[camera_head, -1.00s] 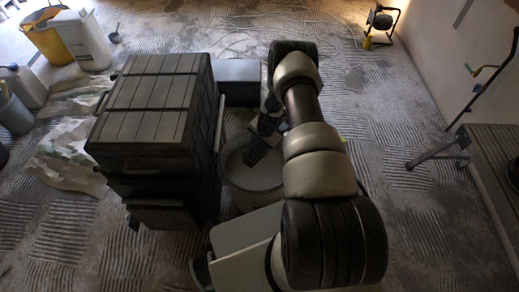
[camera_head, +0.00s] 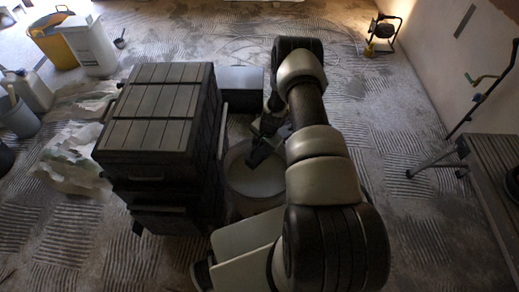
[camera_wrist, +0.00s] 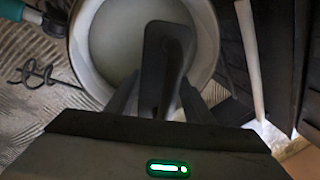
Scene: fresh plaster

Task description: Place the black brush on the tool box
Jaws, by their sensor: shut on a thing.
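The black brush (camera_wrist: 165,55) is held between the two fingers of my gripper (camera_wrist: 160,98) in the wrist view, over the pale inside of a bucket. In the head view my gripper (camera_head: 264,140) is partly hidden by my arm, with the dark brush (camera_head: 257,157) hanging below it over the bucket. The tool box (camera_head: 150,103), a tall dark box with a grooved flat lid, stands just left of the bucket. Its lid looks bare. The brush is to the right of the tool box, apart from its lid.
The round bucket (camera_head: 238,181) stands between the tool box and my arm. A low dark box (camera_head: 240,82) is behind it. Crumpled sheets (camera_head: 72,165) and containers (camera_head: 88,45) lie left. A work lamp (camera_head: 383,28) and a platform (camera_head: 492,165) are right. Floor between is open.

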